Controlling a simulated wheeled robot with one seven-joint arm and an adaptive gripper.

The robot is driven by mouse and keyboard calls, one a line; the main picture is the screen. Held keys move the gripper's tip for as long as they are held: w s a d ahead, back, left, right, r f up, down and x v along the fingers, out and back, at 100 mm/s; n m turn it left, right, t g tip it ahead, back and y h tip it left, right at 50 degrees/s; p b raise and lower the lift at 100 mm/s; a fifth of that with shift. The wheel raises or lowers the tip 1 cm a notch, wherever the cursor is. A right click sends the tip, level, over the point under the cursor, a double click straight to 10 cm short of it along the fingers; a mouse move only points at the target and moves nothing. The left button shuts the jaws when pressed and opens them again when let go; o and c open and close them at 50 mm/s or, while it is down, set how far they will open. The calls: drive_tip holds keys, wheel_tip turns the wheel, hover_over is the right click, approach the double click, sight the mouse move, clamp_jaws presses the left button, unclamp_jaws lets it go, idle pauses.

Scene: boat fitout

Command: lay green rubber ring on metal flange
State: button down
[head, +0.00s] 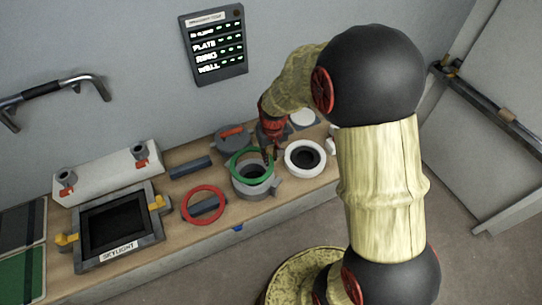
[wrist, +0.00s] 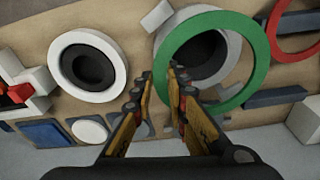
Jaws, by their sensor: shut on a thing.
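The metal flange (head: 251,190) is a grey round collar with side lugs on the bench. The ring hangs over its top, and the grey collar shows through the ring in both views. I cannot tell whether ring and flange touch.
A white round collar (head: 290,158) stands right of the flange. A red ring (head: 187,207) lies to the left over a dark bar. A grey lidded part with a red handle (head: 232,131) is behind. A framed skylight panel (head: 148,223) is further left on the wooden bench (head: 205,235).

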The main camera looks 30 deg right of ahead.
drive_tip(key=shift+f+b, duration=1.85)
drive_tip(key=shift+f, duration=1.2)
drive_tip(key=shift+s+f, duration=0.1)
drive_tip(key=shift+f, duration=0.05)
drive_tip(key=shift+s+f, duration=0.15)
drive_tip(key=c, duration=1.7)
unclamp_jaws()
drive_tip(key=shift+f, duration=0.15)
drive_tip(key=shift+r, duration=0.2)
